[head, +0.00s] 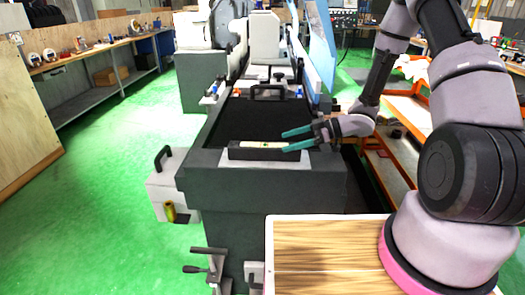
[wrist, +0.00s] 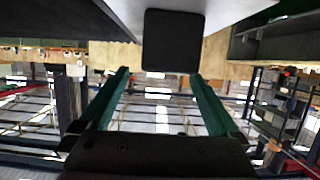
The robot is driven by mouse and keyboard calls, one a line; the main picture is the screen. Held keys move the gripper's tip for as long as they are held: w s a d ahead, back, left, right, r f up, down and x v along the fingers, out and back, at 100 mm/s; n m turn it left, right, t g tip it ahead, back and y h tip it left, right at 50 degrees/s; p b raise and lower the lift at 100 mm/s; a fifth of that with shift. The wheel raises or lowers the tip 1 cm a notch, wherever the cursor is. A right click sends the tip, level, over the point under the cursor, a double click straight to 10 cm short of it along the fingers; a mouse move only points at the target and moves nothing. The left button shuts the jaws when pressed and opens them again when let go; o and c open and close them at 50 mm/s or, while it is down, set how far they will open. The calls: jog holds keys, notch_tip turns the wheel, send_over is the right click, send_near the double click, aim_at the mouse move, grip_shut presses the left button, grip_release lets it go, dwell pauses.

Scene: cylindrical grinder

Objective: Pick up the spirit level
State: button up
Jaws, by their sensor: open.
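The spirit level (head: 250,154) is a dark bar with a pale top and a yellow-green vial. It lies flat, left to right, on a light plate at the front of the grinder. In the wrist view, a black square block (wrist: 171,40), apparently its end, shows just past the fingertips. My gripper (head: 284,141), with two teal fingers, is at the level's right end, pointing left. It is open, and nothing shows between the fingers in the wrist view (wrist: 160,75). In the head view the lower finger overlaps the level's right end; I cannot tell whether they touch.
The grinder's dark bed (head: 250,118) has a black handle (head: 268,88) behind the level. A wooden-topped surface (head: 325,255) is in front. A grey box with a handle (head: 168,185) stands on the left. Orange-framed shelving (head: 405,150) is on the right. Green floor is free on the left.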

aim_at(268, 145)
jog(key=x, duration=0.3)
jog(key=shift+a, duration=0.25)
jog(key=shift+s+r+x, duration=0.15)
jog(key=shift+x, duration=1.2)
jog(key=shift+s+r+x, duration=0.1)
jog(key=shift+r+x, duration=0.1)
jog(key=shift+x, duration=1.15)
jog(key=shift+a, duration=0.15)
grip_shut()
